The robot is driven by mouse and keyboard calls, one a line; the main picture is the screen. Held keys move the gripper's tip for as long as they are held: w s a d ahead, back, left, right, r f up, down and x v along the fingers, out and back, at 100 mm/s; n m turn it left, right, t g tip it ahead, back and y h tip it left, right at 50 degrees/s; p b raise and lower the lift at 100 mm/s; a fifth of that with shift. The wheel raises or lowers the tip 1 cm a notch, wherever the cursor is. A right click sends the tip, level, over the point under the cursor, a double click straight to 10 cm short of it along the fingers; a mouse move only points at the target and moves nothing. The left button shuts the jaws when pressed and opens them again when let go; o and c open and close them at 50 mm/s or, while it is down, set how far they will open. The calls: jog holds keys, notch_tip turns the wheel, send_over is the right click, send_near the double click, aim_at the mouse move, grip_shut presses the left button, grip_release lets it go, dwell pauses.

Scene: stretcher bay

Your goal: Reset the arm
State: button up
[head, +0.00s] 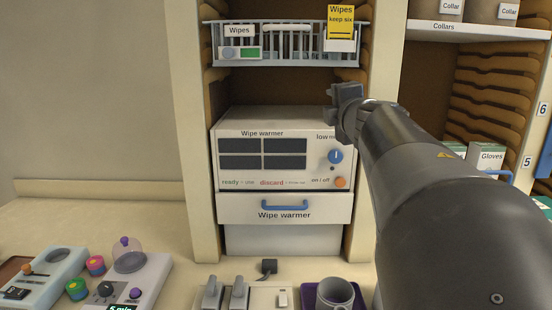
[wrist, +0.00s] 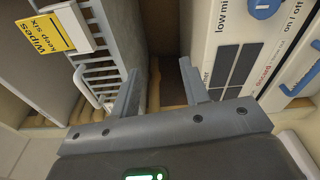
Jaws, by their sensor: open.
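My gripper (head: 345,108) is in front of the upper right of the wipe warmer in the head view, just below the wire basket's level. In the wrist view my gripper (wrist: 161,92) has its two fingers spread apart with nothing between them. My arm reaches in from the lower right of the head view and hides part of the right side. The wipe warmer (head: 262,170) is a white unit with dark panels, a blue knob and an orange on/off button. Its drawer (head: 284,213) with a blue handle looks closed.
A wire basket (head: 285,45) with a yellow wipes card (head: 340,14) hangs above the warmer. Shelves with gloves boxes (head: 487,157) stand at the right. Below are a counter with a switch panel (head: 262,297), a grey mug (head: 335,293) and control boxes (head: 150,275). The wall at left is bare.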

jog(key=s+d+f+m+g+h, duration=0.4)
jog(key=s+d+f+m+h, duration=0.45)
jog(key=m, duration=0.75)
jog(key=s+a+f+m+g+y, duration=0.2)
jog(key=s+a+f+g+y, duration=0.1)
jog(key=s+f, duration=0.8)
jog(key=s+a+f+m+g+y, duration=0.3)
jog(key=s+f+g, duration=0.2)
jog(key=s+f, duration=0.6)
jog(key=shift+s+f, duration=0.15)
jog(key=shift+f, duration=0.7)
jog(key=shift+a, duration=0.1)
jog(key=shift+c, duration=0.3)
